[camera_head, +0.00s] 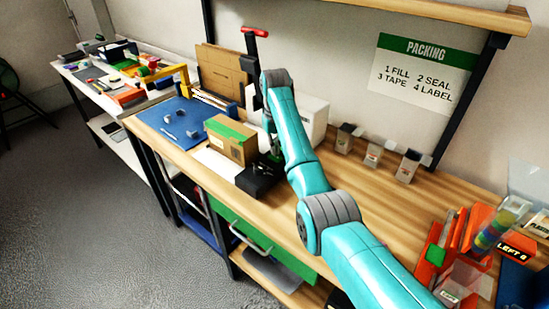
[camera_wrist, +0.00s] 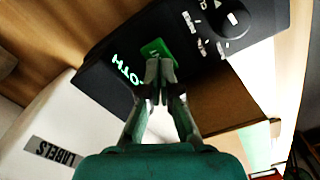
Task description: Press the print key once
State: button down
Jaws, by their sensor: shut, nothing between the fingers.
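The green key (camera_wrist: 156,48) is on the face of a black device (camera_wrist: 105,72) in the wrist view. It is partly covered by my fingertips, and any marking on it is too small to read. My gripper (camera_wrist: 160,72) is shut and empty, with its fingertips at the lower edge of the key. I cannot tell whether they touch it. In the head view the black device (camera_head: 259,182) stands on the bench, and my gripper is mostly hidden behind my arm above it. A white box (camera_wrist: 42,130) marked LABELS stands beside the device.
A round knob (camera_wrist: 234,18) with small lights is on the same device face. A cardboard box (camera_head: 236,146) with green tape stands left of the device. Orange holders (camera_head: 467,240) are at right.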

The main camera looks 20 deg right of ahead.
jog(key=shift+f, duration=0.95)
dwell(0.5)
jog(key=shift+r, duration=3.55)
